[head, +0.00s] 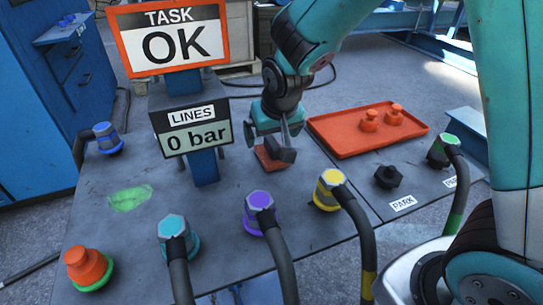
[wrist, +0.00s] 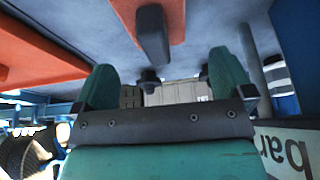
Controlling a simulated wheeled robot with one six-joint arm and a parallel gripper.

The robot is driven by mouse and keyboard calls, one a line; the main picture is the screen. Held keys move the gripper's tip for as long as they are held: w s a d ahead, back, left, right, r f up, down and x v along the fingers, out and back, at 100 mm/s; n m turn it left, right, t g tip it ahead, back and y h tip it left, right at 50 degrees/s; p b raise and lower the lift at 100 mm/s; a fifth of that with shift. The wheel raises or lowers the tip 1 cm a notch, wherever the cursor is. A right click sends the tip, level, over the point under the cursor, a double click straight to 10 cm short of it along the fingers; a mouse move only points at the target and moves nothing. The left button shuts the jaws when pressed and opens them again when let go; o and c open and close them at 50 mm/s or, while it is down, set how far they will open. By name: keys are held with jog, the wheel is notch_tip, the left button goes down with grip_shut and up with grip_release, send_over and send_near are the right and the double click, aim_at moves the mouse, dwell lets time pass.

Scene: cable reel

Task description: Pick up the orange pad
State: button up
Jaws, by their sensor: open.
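The orange pad (head: 264,160) lies on the grey bench, left of the orange tray, with a dark block-like handle on top. My gripper (head: 276,132) is just above it in the head view and partly hides it. In the wrist view the orange pad (wrist: 178,20) is at the top centre with its dark bar (wrist: 152,35) across it. My gripper (wrist: 163,82) shows there as two teal fingers spread wide apart. Nothing is between them. I cannot tell whether a fingertip touches the pad.
The orange tray (head: 345,147) holds two orange pieces. The LINES sign (head: 191,128) stands close left of my gripper. Yellow (head: 328,190), purple (head: 256,212) and teal (head: 173,238) connectors with dark hoses line the front. A black knob (head: 388,177) sits right. A green patch (head: 130,197) marks clear bench.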

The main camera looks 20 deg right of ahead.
aim_at(272, 140)
jog(key=x, duration=0.1)
jog(key=b+x, duration=0.1)
jog(key=x, duration=0.1)
jog(key=b+x, duration=0.1)
jog(key=x, duration=0.1)
jog(key=shift+s+d+f, duration=0.1)
jog(key=shift+s+f, duration=0.1)
jog(key=shift+s, duration=0.05)
jog(key=shift+r, duration=0.1)
jog(key=c, duration=1.1)
